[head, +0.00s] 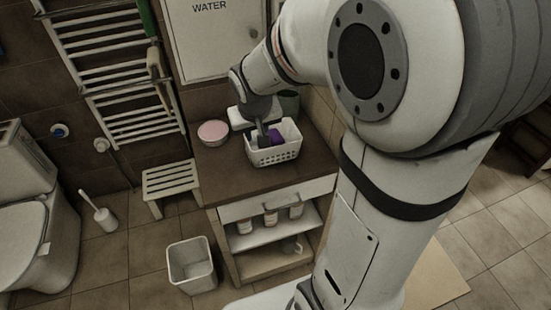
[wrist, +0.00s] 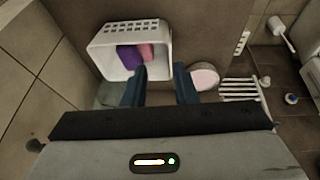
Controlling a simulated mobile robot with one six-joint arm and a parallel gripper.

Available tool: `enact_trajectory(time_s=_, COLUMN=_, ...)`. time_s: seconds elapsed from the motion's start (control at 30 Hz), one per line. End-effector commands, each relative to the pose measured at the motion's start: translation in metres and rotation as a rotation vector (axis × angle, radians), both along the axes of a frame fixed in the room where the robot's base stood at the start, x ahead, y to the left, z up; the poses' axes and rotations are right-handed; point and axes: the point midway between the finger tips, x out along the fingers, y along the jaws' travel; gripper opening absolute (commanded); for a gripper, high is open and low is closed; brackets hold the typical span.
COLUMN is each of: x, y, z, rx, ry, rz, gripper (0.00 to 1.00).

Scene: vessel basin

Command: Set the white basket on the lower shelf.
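The white basket (head: 273,155) stands upright on the dark top of the wooden cabinet. Purple and pink items (wrist: 133,56) lie inside the basket, which also shows in the wrist view (wrist: 103,46). My gripper (wrist: 162,84) is open. In the wrist view one finger overlaps the basket's inside and the other is just outside its right wall; contact cannot be told. In the head view my gripper (head: 262,133) is at the basket's back left side.
A pink bowl (head: 213,132) stands left of the basket, and a dark green container (head: 289,101) behind it. A white bin (head: 192,266) stands on the floor left of the cabinet front, with a slatted stool (head: 172,182) further back. My arm hides the cabinet's right side.

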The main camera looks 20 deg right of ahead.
Motion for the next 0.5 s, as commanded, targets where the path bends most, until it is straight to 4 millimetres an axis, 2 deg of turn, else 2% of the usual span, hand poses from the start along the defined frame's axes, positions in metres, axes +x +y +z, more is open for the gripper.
enact_trajectory(time_s=0.03, x=-0.021, y=-0.004, z=0.015, rx=0.006, ry=-0.001, rz=-0.006, gripper=0.26)
enact_trajectory(time_s=0.1, x=-0.052, y=-0.006, z=0.028, rx=0.015, ry=0.014, rz=-0.011, gripper=0.26)
enact_trajectory(time_s=0.3, x=-0.130, y=-0.008, z=0.048, rx=0.052, ry=0.053, rz=-0.006, gripper=0.26)
enact_trajectory(time_s=0.4, x=-0.157, y=-0.006, z=0.051, rx=0.068, ry=0.066, rz=0.001, gripper=0.26)
enact_trajectory(time_s=0.5, x=-0.173, y=-0.006, z=0.052, rx=0.079, ry=0.076, rz=0.008, gripper=0.26)
